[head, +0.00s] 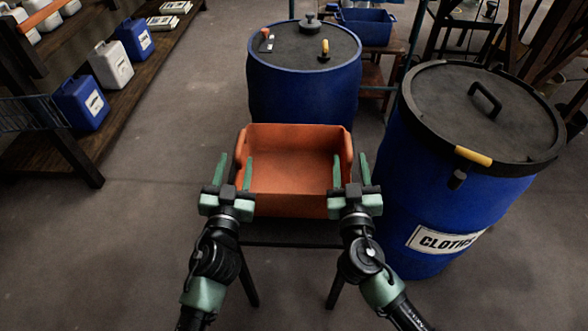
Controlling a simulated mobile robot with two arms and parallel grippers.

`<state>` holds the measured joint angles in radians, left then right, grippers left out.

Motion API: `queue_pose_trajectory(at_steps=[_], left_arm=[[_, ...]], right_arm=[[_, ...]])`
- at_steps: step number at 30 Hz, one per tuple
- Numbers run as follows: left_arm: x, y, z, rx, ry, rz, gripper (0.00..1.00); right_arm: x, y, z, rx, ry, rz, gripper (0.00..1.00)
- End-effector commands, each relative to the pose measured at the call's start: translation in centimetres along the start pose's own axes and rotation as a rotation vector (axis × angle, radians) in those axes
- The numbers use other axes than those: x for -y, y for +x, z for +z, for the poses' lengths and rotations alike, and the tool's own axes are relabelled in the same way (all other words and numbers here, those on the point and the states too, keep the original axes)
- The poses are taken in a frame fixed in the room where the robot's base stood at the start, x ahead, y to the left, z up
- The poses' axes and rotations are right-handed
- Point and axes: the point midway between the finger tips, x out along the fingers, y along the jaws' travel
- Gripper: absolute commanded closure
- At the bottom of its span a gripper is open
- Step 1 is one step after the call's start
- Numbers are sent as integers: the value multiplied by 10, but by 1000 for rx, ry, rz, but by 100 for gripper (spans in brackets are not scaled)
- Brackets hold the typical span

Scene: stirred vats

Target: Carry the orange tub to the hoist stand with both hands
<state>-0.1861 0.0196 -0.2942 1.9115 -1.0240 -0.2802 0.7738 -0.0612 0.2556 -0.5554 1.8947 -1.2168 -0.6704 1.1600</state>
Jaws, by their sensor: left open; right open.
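The orange tub (290,205) sits upright on a small dark stand (285,242) in the middle of the head view, and looks empty. My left gripper (235,172) is open at the tub's left side, with one finger outside the wall and the other over the inside. My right gripper (351,172) is open at the tub's right side, its fingers likewise on either side of the wall. I cannot tell whether the fingers touch the walls. I cannot tell which thing in view is the hoist stand.
A blue vat (300,92) stands just behind the tub, and a larger lidded blue vat (455,210) stands close on the right. A wooden shelf (75,165) with jugs is at the left. A blue bin (365,28) is at the back. Floor is free at the left.

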Motion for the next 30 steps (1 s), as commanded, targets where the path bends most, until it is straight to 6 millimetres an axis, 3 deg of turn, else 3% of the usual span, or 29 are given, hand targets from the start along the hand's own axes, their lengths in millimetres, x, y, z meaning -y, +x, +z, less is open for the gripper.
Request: queue_pose_trajectory(at_steps=[5, 18, 30], left_arm=[[0, 13, 0, -2, 2, 1, 57], [0, 72, 0, -1, 1, 0, 57], [0, 78, 0, 0, 0, 0, 57]], right_arm=[[0, 13, -1, -3, -1, 1, 56], [0, 72, 0, -1, -1, 1, 56], [0, 78, 0, 0, 0, 0, 56]])
